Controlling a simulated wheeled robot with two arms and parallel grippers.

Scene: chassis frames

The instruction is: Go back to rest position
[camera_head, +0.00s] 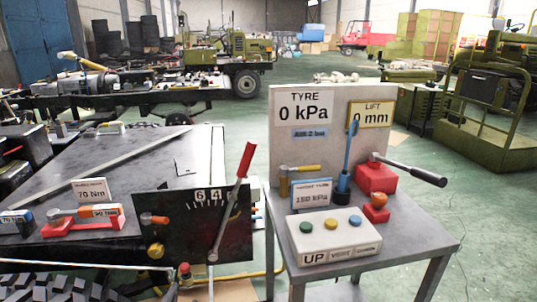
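Neither of my grippers shows in the head view, and no arm of mine can be made out. A dark workbench (140,160) stands at the left and a grey stand (395,245) at the right. A lever with a red grip (246,160) rises at a tilt in front of a black panel (180,245) marked with digits. An orange and grey tool (90,211) lies on a red holder on the bench.
The stand bears a button box (334,250) with green, yellow and blue buttons, a blue upright tool (346,165) and a red block with a black-gripped lever (410,170). Green floor (490,260) is clear at the right. Vehicles (240,60) stand behind.

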